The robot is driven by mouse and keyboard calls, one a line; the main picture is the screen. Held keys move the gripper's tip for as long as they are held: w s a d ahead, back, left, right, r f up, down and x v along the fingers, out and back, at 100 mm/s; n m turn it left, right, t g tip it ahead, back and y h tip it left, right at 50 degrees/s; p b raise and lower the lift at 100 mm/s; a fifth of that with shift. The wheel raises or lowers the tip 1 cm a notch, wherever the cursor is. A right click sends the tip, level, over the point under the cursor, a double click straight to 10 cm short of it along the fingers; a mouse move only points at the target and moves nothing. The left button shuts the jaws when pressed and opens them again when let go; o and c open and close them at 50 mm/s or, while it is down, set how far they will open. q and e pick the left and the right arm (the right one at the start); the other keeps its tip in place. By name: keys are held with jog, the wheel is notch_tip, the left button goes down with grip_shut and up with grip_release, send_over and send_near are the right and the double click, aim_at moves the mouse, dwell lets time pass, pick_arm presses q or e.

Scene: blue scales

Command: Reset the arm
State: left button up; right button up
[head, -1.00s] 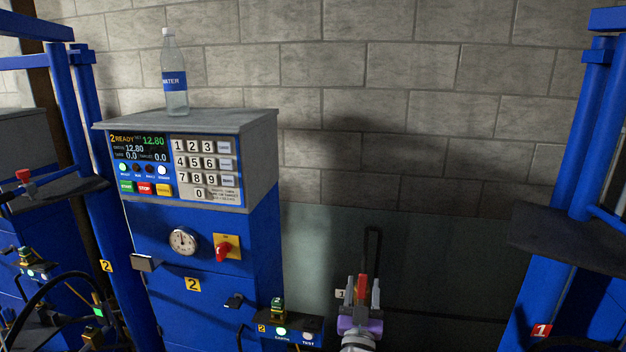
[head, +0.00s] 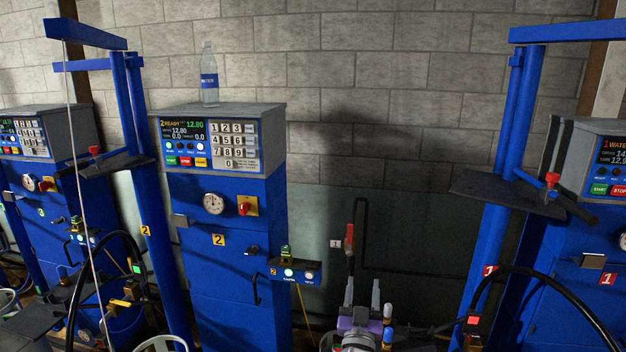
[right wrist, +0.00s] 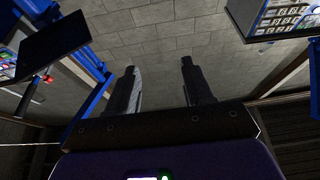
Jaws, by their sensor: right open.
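My right gripper (head: 362,296) shows at the bottom of the head view, right of centre. Its two grey fingers stand apart with nothing between them. In the right wrist view the same fingers (right wrist: 162,92) point toward the block wall, spread and empty. In the head view, a red-handled item (head: 349,238) on the wall panel appears just above the fingers, and I cannot tell how far behind them it is. My left gripper is in neither view.
Blue scale unit 2 (head: 228,220) stands left of centre with a water bottle (head: 209,80) on top. Scale unit 1 (head: 598,260) stands at the right. A blue post with a dark shelf (head: 505,195) lies between. A black hose (head: 560,290) arches at lower right.

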notch_tip(320, 180, down, 12)
jog(key=w+n+g+y, duration=0.1)
jog(key=g+y, duration=0.1)
jog(key=g, duration=0.1)
jog(key=s+f+g+y+b, duration=0.1)
jog(key=s+f+g, duration=0.2)
jog(key=f, duration=0.5)
jog(key=s+d+f+g+y+b, duration=0.1)
jog(key=s+f+g, duration=0.15)
jog(key=f, duration=0.55)
jog(key=s+f+g+y+b, duration=0.1)
jog(key=s+f+g, duration=0.25)
jog(key=f, duration=0.45)
jog(key=s+a+f+g+y+b, duration=0.1)
jog(key=s+f+g, duration=0.3)
jog(key=s, duration=0.9)
jog(key=s+a+f+m+g+y+b, duration=0.1)
jog(key=s+f+g, duration=0.4)
jog(key=s+f, duration=0.6)
jog(key=shift+s+a+m+y, duration=0.3)
jog(key=shift+s+a+y, duration=0.25)
jog(key=shift+s, duration=0.6)
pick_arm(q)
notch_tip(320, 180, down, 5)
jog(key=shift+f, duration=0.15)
pick_arm(e)
jog(key=shift+s+g, duration=0.3)
jog(key=shift+s, duration=0.05)
